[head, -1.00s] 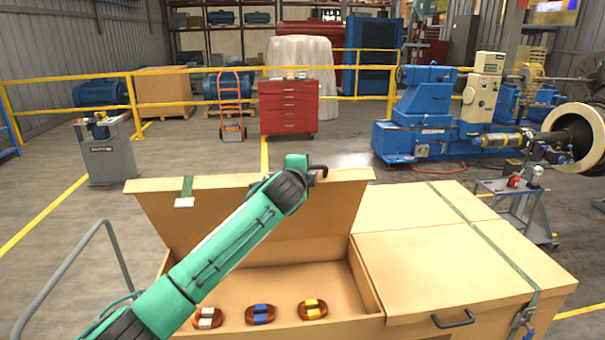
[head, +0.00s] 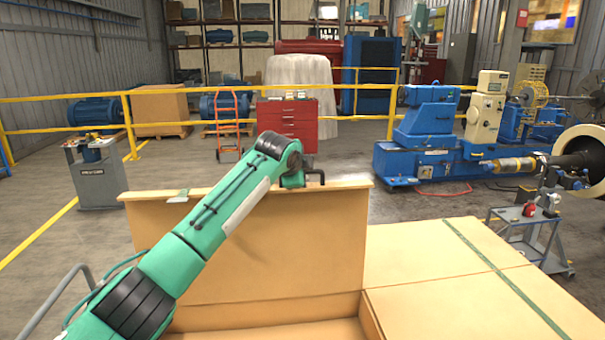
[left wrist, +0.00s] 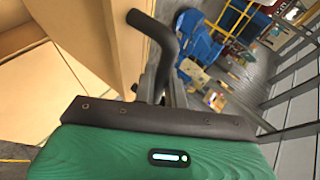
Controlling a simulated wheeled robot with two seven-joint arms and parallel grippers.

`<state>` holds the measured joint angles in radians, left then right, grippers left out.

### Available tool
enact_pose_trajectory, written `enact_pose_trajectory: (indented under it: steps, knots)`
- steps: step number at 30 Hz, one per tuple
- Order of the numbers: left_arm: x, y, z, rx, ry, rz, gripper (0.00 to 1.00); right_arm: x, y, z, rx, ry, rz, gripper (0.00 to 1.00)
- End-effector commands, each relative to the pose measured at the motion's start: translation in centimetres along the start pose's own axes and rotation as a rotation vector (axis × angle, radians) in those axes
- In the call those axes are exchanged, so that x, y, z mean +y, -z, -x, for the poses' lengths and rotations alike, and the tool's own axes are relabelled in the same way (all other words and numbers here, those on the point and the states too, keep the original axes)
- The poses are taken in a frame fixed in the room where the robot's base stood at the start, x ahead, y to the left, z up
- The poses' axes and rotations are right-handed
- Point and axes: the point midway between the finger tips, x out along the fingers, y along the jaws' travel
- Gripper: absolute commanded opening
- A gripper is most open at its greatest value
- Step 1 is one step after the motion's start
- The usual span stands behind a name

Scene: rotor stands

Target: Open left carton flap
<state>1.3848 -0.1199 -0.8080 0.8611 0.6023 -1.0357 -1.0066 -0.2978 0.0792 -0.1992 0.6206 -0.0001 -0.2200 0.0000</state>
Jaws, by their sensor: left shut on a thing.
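The left carton flap (head: 275,240) is a tan panel standing raised at the back of the open carton (head: 345,305) in the head view. My right gripper is not in view.
The closed right lid (head: 450,270) lies flat with a green strap. A grey cart (head: 525,235) stands to the right. A yellow railing (head: 360,93), a red tool cabinet (head: 288,122) and blue machines (head: 430,130) are behind.

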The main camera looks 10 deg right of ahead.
Motion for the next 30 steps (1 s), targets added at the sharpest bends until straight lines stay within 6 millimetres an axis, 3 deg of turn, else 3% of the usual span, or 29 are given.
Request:
enact_pose_trajectory:
  steps: [11, 12, 15, 25, 30]
  knots:
    - [0.4, -0.2, -0.3, -0.005, -0.011, 0.004, 0.00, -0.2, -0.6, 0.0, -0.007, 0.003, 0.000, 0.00]
    - [0.4, -0.2, -0.3, -0.005, -0.011, 0.004, 0.18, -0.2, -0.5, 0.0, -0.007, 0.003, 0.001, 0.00]
    - [0.3, -0.2, -0.2, -0.004, -0.009, 0.003, 0.34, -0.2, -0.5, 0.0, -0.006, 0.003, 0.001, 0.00]
    - [0.4, -0.2, 0.0, -0.002, -0.008, 0.003, 0.34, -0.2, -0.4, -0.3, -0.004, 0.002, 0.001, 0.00]
    - [0.4, -0.2, 1.4, -0.001, -0.005, 0.002, 0.34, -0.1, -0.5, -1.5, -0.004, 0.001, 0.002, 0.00]
